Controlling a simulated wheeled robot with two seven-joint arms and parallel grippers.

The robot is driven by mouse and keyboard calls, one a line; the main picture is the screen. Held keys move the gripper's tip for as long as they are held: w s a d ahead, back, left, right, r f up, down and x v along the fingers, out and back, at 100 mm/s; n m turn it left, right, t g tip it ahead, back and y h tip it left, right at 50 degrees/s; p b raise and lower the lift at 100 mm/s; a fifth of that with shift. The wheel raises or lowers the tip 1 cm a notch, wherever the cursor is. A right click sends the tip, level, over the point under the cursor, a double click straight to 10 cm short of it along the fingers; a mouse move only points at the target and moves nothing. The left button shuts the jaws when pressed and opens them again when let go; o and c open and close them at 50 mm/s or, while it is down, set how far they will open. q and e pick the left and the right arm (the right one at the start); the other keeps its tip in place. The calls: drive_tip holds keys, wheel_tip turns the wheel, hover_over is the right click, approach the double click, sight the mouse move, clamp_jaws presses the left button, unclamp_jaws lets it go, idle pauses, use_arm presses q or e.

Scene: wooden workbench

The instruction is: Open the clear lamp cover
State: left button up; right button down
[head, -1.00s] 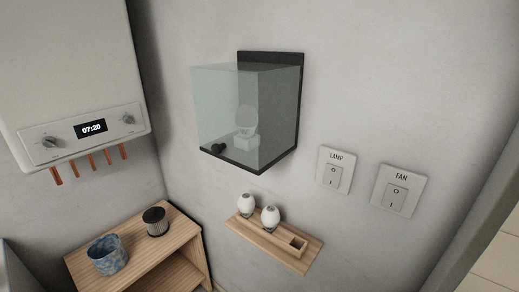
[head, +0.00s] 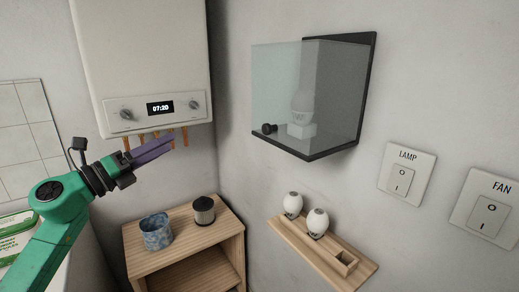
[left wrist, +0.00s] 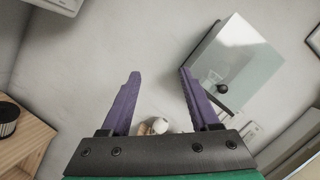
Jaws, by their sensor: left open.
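The clear lamp cover (head: 277,92) is a glassy box on a dark wall frame (head: 366,85), and it looks closed. A black knob (head: 268,129) sits low on its front at the left. A white bulb (head: 302,101) in a socket shows inside. The cover (left wrist: 235,55) and its knob (left wrist: 222,88) also show in the left wrist view, right of the fingers. My left gripper (head: 166,148) has purple fingers, is open and empty, and is left of the cover, apart from it. In the left wrist view its fingers (left wrist: 158,85) stand wide apart. My right gripper is not in view.
A boiler (head: 145,60) hangs at upper left with copper pipes below. A wooden shelf unit (head: 225,228) holds a blue cup (head: 157,231) and a dark filter (head: 203,210). A wall shelf (head: 300,239) holds two bulbs. LAMP (head: 406,173) and FAN (head: 487,208) switches are at right.

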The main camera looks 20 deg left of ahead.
use_arm(q)
drive_tip(key=s+d+r+m+g+h+b, duration=0.1)
drive_tip(key=s+d+r+m+g, duration=0.1)
drive_tip(key=s+d+m, duration=0.35)
drive_tip(key=s+d+r+m+g+h, duration=0.25)
drive_tip(key=d+m, duration=0.35)
drive_tip(key=d, duration=0.3)
drive_tip(key=p, duration=1)
approach(264, 129)
drive_tip(key=w+d+r, duration=0.1)
drive_tip(key=w+d, duration=0.2)
drive_tip(key=shift+y, duration=0.35)
drive_tip(key=p+x, duration=0.1)
drive_tip(key=x, duration=0.1)
drive_tip(key=p+x, duration=0.2)
drive_tip(key=shift+w+d+f+p, duration=0.2)
drive_tip(key=shift+w+p, duration=0.1)
drive_tip(key=shift+w, duration=0.05)
drive_tip(key=shift+w+d+f, duration=0.1)
drive_tip(key=shift+d+f, duration=0.05)
drive_tip(key=shift+f, duration=0.1)
clamp_jaws()
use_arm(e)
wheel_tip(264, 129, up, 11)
use_arm(q)
drive_tip(key=shift+r, duration=0.1)
